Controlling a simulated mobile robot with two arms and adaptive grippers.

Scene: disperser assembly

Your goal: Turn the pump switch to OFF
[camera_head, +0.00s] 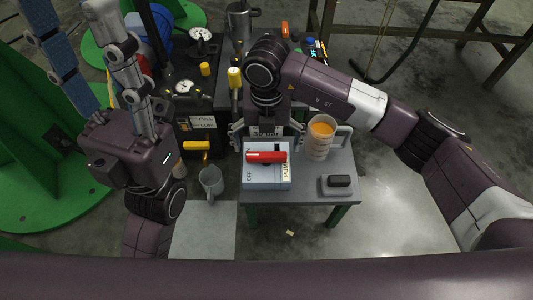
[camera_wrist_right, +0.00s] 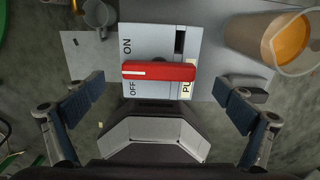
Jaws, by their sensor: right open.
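The pump switch box (camera_head: 266,180) is pale grey-blue and stands on the small grey table. Its red handle (camera_head: 267,157) lies crosswise on top, and the white stripe on it points left. In the right wrist view the handle (camera_wrist_right: 158,71) has its left end between the ON and OFF labels, closer to OFF. My right gripper (camera_head: 267,134) is open over the far side of the box. In its wrist view the fingers are spread wide on both sides of the box, apart from the handle. My left gripper (camera_head: 88,55) points up at the left, its fingers apart and empty.
A beaker of orange liquid (camera_head: 319,143) stands right of the box, close to my right gripper. A grey block with a black top (camera_head: 339,184) lies at the table's right. A grey mug (camera_head: 211,182) stands left. Gauges and a yellow-knobbed valve crowd the back left.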

